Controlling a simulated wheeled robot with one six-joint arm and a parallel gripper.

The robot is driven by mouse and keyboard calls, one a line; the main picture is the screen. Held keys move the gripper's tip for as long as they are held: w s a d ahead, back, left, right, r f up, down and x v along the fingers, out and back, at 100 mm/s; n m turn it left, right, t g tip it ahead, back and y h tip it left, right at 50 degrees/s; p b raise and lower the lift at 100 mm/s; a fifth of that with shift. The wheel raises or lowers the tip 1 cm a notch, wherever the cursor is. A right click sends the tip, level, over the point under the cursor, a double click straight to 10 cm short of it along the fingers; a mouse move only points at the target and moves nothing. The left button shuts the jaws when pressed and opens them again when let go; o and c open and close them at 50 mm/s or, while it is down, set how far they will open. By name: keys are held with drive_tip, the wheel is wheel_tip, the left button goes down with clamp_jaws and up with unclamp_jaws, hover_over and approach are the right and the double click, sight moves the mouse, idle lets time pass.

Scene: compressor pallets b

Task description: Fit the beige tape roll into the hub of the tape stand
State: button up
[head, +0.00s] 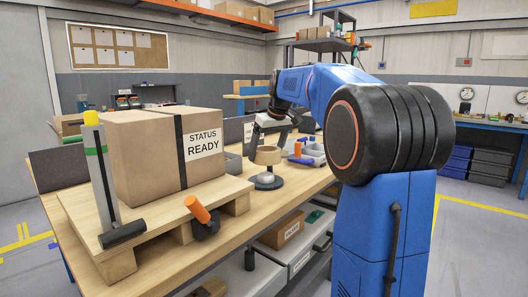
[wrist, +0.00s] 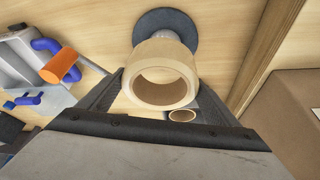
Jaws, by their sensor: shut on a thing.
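The beige tape roll (head: 268,157) is held upright on its axis between the fingers of my gripper (head: 269,141). In the wrist view the tape roll (wrist: 160,50) shows as a wide ring with an open bore, and my gripper (wrist: 160,82) has one finger on each side of it. The tape stand (head: 268,184) has a round dark base and a pale hub, and stands on the table below the roll. In the wrist view the tape stand (wrist: 150,22) shows just beyond the roll, which hides part of it. I cannot tell whether roll and hub touch.
A large cardboard box (head: 150,160) stands on a wooden pallet (head: 120,258) to the left. A grey tray (head: 313,155) with blue and orange items lies right of the stand. A small tan ring (wrist: 183,115) shows below the roll. An orange-handled tool (head: 200,215) rests at the pallet's edge.

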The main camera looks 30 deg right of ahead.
drive_tip(key=shift+w+a, duration=0.1)
drive_tip(key=shift+a, duration=0.1)
hover_over(265, 173)
drive_tip(key=s, duration=0.1)
drive_tip(key=shift+a+f, duration=0.15)
drive_tip(key=shift+f, duration=1.9)
drive_tip(key=shift+f, duration=1.65)
drive_tip(key=o, duration=1.1)
drive_tip(key=shift+r, duration=0.1)
